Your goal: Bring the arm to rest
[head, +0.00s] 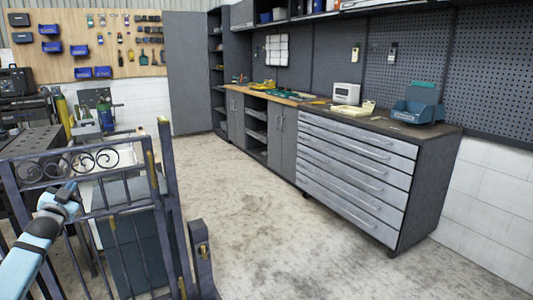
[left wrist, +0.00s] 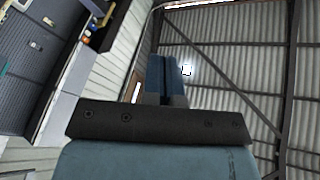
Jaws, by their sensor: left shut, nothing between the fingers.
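The scroll gate (head: 118,212) is a dark metal frame with scrollwork and upright bars, at the left of the head view. A tall gate upright with a gold tip stands on its right side, and a shorter post (head: 203,262) stands close by. My left gripper (head: 72,188) is in front of the gate bars, near the scrolls. Whether it touches the gate cannot be told. In the left wrist view its two blue fingers (left wrist: 166,80) are together with nothing between them. My right gripper is not in view.
A long workbench with a grey drawer cabinet (head: 352,180) runs along the right wall. A tool board (head: 95,45) hangs at the back left. The concrete floor (head: 250,215) between gate and bench is clear.

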